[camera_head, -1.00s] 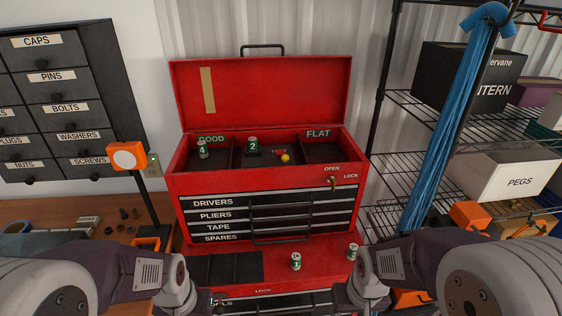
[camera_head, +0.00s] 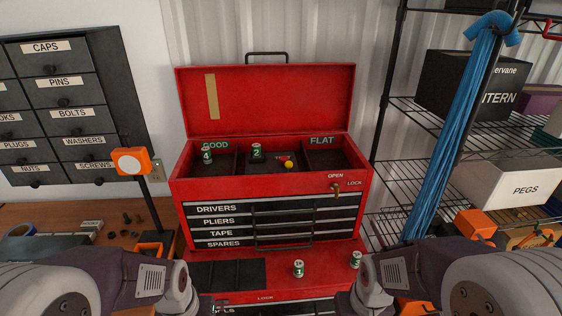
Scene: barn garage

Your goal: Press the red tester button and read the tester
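I cannot make out a tester with certainty. A small red piece with a yellow ball (camera_head: 287,162) lies in the middle compartment of the open red toolbox (camera_head: 355,190); it is too small to tell what it is. A battery-like can marked 4 (camera_head: 206,157) stands in the compartment labelled GOOD, and one marked 2 (camera_head: 256,151) stands in the middle. Two more cans stand on the red surface in front, one near the centre (camera_head: 298,269) and one to the right (camera_head: 356,260). My two arms reach in at the lower corners; their gripper fingertips are not visible.
A black mat (camera_head: 228,275) lies left of the front cans. An orange box with a white round face (camera_head: 131,161) stands on a post at left, before labelled drawers (camera_head: 62,87). A wire shelf (camera_head: 480,147) with a blue hanging bundle (camera_head: 455,130) stands at right.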

